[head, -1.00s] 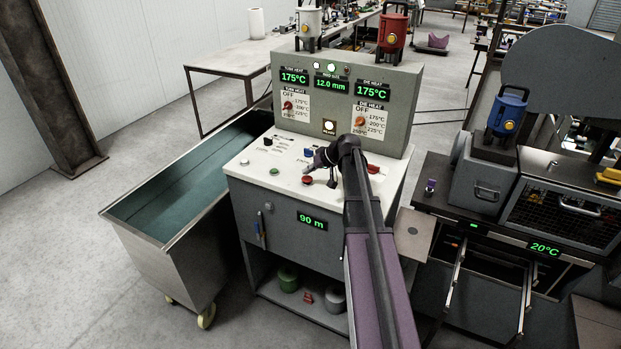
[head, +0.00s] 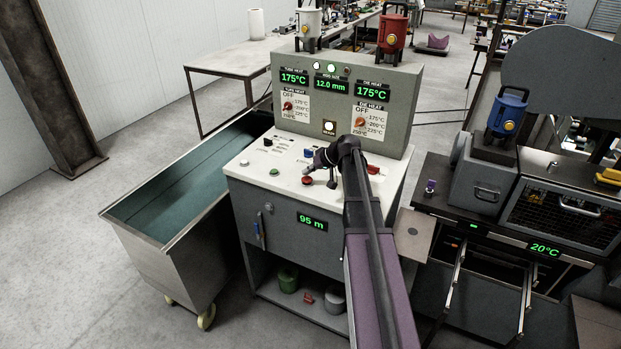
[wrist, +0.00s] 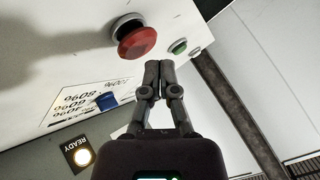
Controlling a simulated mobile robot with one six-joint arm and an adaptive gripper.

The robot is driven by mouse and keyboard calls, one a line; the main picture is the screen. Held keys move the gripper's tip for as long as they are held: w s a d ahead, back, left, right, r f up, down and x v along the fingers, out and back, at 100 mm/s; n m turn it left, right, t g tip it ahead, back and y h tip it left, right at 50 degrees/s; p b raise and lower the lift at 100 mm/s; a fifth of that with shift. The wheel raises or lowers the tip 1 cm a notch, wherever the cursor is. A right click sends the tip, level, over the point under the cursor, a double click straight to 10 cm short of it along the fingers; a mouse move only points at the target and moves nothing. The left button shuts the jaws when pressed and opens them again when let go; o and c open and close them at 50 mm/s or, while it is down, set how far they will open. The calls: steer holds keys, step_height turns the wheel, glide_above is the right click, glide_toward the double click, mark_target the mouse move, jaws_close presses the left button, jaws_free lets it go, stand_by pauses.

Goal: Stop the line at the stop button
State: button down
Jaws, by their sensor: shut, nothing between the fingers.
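The red stop button (head: 308,181) sits on the white top of the control console (head: 250,180), near its front edge. It shows large in the wrist view (wrist: 137,42), a round red cap on a grey collar. A green button (head: 273,171) is to its left in the head view. My gripper (head: 313,168) is above the console top, close to the red button. In the wrist view my gripper (wrist: 158,65) has its fingers together and empty, with the tips just beside the red cap. I cannot tell whether they touch it. The length display (head: 312,222) on the front reads 95 m.
Levers with a blue knob (head: 308,153) and a red handle (head: 373,169) stand on the console top. The lit READY lamp (head: 329,127) is on the back panel. A bin (head: 150,240) stands at left; machine (head: 477,190) at right.

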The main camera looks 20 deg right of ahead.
mark_target(308, 179)
steer(key=shift+f+b, duration=0.95)
stand_by(1.2)
steer(key=shift+r, duration=0.2)
steer(key=shift+r+p, duration=0.8)
steer(key=shift+p, duration=0.15)
steer(key=shift+r+p, duration=2.5)
steer(key=shift+p, duration=0.05)
steer(key=shift+s, duration=0.1)
